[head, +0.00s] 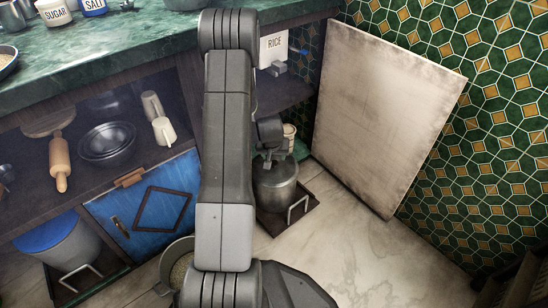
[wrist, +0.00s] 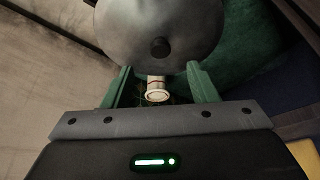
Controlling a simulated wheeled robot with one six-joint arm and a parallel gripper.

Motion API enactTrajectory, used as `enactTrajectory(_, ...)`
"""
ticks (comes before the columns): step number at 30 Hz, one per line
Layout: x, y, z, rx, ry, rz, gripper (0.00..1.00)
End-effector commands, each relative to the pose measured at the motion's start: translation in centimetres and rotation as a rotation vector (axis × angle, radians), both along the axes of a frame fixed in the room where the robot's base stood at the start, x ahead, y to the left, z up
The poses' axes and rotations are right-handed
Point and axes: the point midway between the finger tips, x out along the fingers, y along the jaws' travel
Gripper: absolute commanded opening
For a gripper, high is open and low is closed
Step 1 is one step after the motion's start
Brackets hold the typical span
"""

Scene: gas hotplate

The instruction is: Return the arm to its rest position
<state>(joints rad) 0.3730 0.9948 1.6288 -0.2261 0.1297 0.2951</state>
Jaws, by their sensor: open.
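My arm (head: 225,140) stands upright through the middle of the head view, with its elbow bend near the top. My gripper (wrist: 161,82) shows in the wrist view with its two green fingers spread apart and nothing gripped. A small pale cylinder (wrist: 158,92) shows between the fingers, seemingly beyond them. The fingers are hard to make out there.
A large pale board (head: 385,110) leans against the tiled wall at right. Shelves at left hold a rolling pin (head: 60,165) and metal bowls (head: 107,142). A blue drawer front (head: 148,205) is below. The floor (head: 385,260) at right is clear.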

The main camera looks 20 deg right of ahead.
Motion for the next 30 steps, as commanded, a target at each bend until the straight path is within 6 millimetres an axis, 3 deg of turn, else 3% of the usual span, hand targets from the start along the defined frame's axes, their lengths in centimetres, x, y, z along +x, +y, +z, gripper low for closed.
enactTrajectory(1, -0.4, 0.2, 1.6, -0.001, -0.002, 0.000, 0.53)
enactTrajectory(3, -0.9, 0.4, 2.9, 0.000, -0.001, 0.000, 0.53)
enactTrajectory(12, -2.1, 1.0, 5.8, 0.000, -0.001, 0.000, 0.53)
enactTrajectory(24, -2.2, 1.0, 5.7, 0.000, 0.000, 0.000, 0.53)
enactTrajectory(30, -1.6, 0.7, 3.7, 0.001, 0.002, 0.000, 0.53)
